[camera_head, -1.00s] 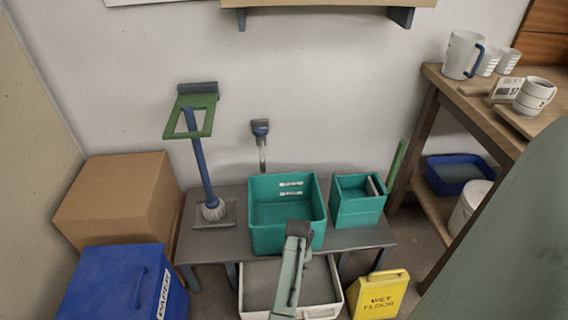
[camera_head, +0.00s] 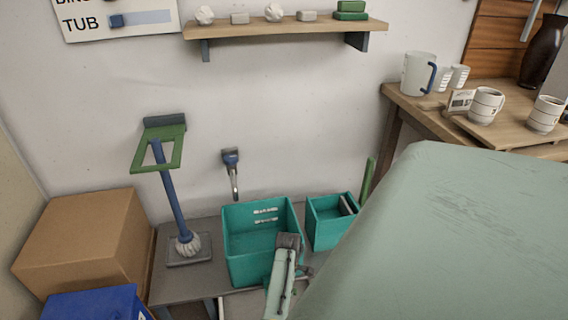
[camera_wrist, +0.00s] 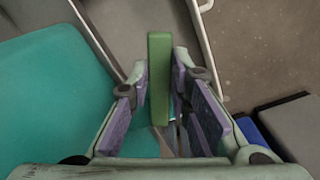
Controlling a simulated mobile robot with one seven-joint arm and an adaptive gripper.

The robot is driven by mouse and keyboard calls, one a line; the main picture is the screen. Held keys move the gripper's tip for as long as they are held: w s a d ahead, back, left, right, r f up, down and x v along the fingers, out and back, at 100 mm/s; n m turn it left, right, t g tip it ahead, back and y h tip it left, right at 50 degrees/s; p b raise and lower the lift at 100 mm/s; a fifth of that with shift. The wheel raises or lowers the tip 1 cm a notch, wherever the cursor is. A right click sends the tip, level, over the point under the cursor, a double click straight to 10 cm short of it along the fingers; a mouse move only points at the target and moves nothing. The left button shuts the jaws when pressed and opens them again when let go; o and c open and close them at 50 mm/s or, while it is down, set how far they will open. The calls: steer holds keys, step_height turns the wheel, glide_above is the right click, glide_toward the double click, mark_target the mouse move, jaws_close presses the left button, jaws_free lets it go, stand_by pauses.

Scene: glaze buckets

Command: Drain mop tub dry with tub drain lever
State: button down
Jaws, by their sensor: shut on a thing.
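The large teal mop tub (camera_head: 255,262) stands on a grey bench below a wall tap (camera_head: 231,165). I cannot tell whether liquid is in it. It also shows at the left of the wrist view (camera_wrist: 55,95). My gripper, seen in the wrist view (camera_wrist: 160,88), is shut on a green bar (camera_wrist: 158,60), likely the tub drain lever. Its purple-padded fingers flank the bar, beside the tub. In the head view, my pale green wrist (camera_head: 281,275) covers the tub's front right corner, and the lever cannot be made out there.
A smaller teal bin (camera_head: 325,228) stands right of the tub. A mop (camera_head: 172,195) stands at left, by a cardboard box (camera_head: 80,240) and a blue bin (camera_head: 95,304). A wall sign (camera_head: 115,20) reads TUB beside a bar. A wooden table (camera_head: 400,100) holds mugs.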

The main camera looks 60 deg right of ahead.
steer(key=shift+w+d+n+b, duration=0.4)
steer(key=shift+d+n, duration=0.15)
steer(key=shift+n, duration=0.7)
steer(key=shift+w+d+n+b, duration=0.3)
steer(key=shift+w+d+n, duration=0.15)
steer(key=shift+n, duration=0.8)
steer(key=c, duration=1.5)
jaws_free()
step_height(320, 180, up, 12)
steer(key=shift+r, duration=0.1)
